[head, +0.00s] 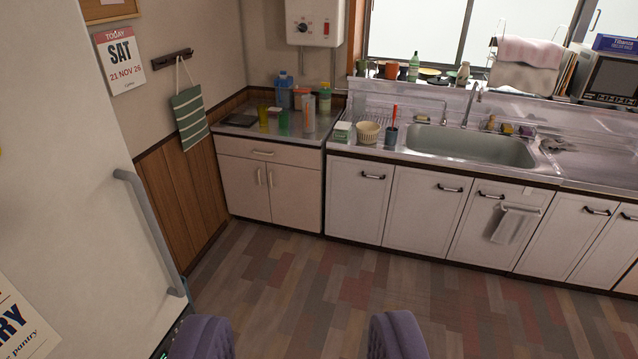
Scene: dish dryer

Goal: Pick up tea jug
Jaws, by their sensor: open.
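No item is clear enough for me to name as the tea jug.
A large white door with a grey handle (146,225) stands close on the left. Cabinets (355,195) run along the far wall under the sink (470,148). A cloth (511,223) hangs on one door. The wooden floor (300,285) ahead is clear.

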